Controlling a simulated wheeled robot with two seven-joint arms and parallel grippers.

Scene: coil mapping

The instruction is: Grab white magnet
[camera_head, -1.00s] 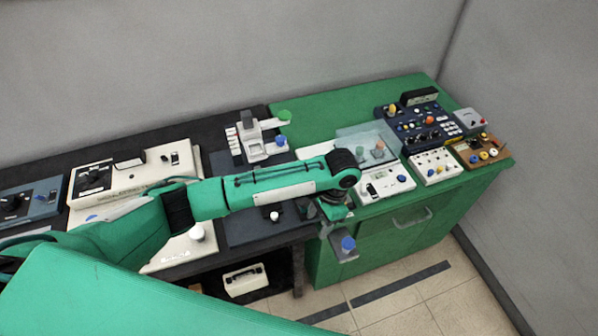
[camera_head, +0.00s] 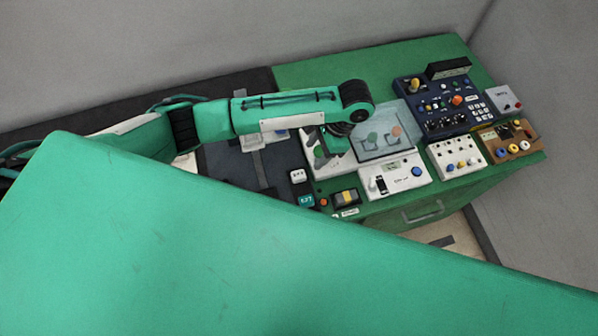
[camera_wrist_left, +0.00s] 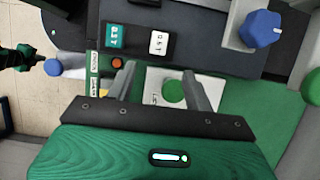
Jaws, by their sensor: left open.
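A small white block (camera_head: 298,176) with dark lettering, which looks like the white magnet, lies on the dark bench top. A teal lettered block (camera_head: 306,201) is just in front of it. In the left wrist view the white block (camera_wrist_left: 159,42) stands beside the teal block (camera_wrist_left: 115,36), beyond my fingertips. My left gripper (camera_wrist_left: 158,70) is open and empty, with a white panel and a green knob (camera_wrist_left: 173,92) showing between its fingers. In the head view my left gripper (camera_head: 336,160) hangs over the white panel, right of the white block, its fingers partly hidden. My right gripper does not show.
A clear cover (camera_head: 382,138), a white panel with a blue knob (camera_head: 394,175), and a dark blue control panel (camera_head: 433,105) crowd the green cabinet. A grey device with a blue knob (camera_wrist_left: 262,28) is at the upper right of the wrist view. My arm hides the front left.

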